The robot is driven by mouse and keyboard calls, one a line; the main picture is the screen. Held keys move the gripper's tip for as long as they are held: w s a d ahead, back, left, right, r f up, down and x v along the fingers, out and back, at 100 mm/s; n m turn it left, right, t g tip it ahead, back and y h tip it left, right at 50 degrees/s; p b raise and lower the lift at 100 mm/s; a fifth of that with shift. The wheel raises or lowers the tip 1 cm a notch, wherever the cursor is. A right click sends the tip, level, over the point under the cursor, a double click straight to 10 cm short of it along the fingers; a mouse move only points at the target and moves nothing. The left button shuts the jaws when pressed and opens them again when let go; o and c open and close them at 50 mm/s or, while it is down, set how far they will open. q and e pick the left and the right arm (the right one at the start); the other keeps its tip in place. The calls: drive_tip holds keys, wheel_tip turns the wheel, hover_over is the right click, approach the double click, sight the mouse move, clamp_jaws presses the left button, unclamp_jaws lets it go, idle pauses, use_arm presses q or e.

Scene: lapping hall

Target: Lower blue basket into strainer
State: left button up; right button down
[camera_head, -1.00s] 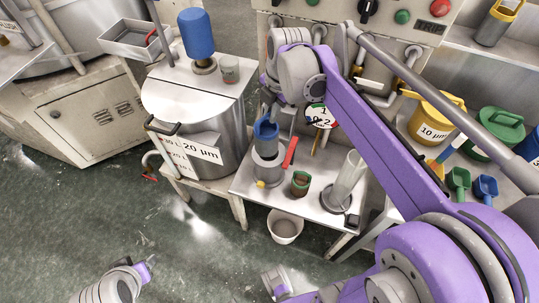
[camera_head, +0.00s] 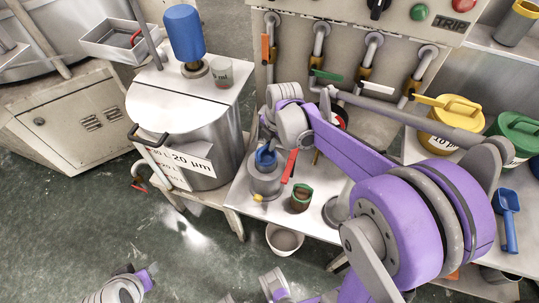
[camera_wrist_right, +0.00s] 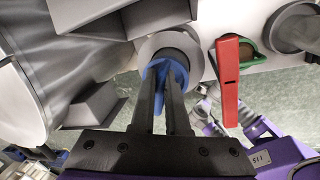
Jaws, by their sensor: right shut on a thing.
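The blue basket (camera_head: 265,160) shows only its upper part in the head view, at the mouth of the grey strainer (camera_head: 266,184) on the small table. Its lower part is hidden by the strainer wall. My right gripper (camera_head: 267,143) is above it, shut on the basket. In the right wrist view the fingers (camera_wrist_right: 164,95) grip the blue basket (camera_wrist_right: 181,77), which lies against the strainer's round grey opening (camera_wrist_right: 150,46). I cannot tell whether the basket touches the bottom. My left gripper is not clearly in view.
The large steel drum (camera_head: 215,140) is close on the left. A white bucket (camera_head: 285,239) stands below the table's front edge.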

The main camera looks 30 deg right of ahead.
sight(270, 154)
drive_tip(key=shift+f+b, duration=0.35)
drive_tip(key=shift+f, duration=2.6)
drive_tip(key=c, duration=0.9)
unclamp_jaws()
drive_tip(key=shift+f, duration=0.1)
drive_tip(key=shift+r, duration=0.2)
wheel_tip(270, 154, up, 12)
drive_tip(key=s+p, duration=0.2)
drive_tip(key=s+a+f+m+t, duration=0.1)
drive_tip(key=s+a+m, duration=0.1)
drive_tip(key=s+m, duration=0.3)
drive_tip(key=s+a+f+m+t, duration=0.1)
drive_tip(key=s+a+m, duration=0.2)
drive_tip(key=m, duration=0.6)
drive_tip(key=s+a+f+m+t, duration=0.1)
drive_tip(key=s+a+m, duration=0.2)
drive_tip(key=s+m, duration=0.4)
drive_tip(key=shift+s+a+f+m+h, duration=0.25)
drive_tip(key=shift+f+m+h, duration=0.05)
